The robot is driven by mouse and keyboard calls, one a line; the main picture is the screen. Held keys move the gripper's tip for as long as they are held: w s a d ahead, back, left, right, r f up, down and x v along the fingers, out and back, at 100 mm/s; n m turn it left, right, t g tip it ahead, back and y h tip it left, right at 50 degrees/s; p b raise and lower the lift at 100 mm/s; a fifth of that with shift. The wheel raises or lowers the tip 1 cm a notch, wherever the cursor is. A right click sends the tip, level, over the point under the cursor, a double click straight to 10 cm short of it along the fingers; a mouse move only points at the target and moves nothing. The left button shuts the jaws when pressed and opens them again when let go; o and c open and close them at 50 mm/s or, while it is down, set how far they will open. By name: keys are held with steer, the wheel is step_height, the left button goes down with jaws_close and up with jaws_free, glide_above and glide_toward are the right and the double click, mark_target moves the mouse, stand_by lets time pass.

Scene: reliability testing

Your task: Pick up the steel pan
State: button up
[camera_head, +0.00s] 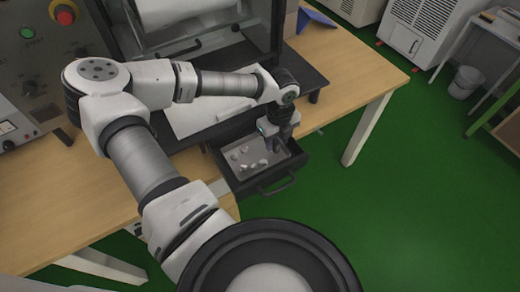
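A shallow grey metal pan (238,168), probably the steel pan, lies in an open black drawer (283,170) that sticks out below the table's front edge. Several small pale pieces (254,166) lie in it. My gripper (270,146) points down at the pan's back right part. The fingers are small and dark here. I cannot tell whether they touch the pan or whether they are open or shut. My gripper hides part of the pan's far right side.
A wooden table (362,70) carries a dark-framed machine (278,30) behind the drawer. A control panel with a red knob (63,14) stands at the left. The green floor (400,200) to the right is clear; a grey bin (464,82) stands farther off.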

steer(key=c, duration=0.9)
steer(key=shift+o, duration=0.2)
steer(key=shift+r, duration=0.1)
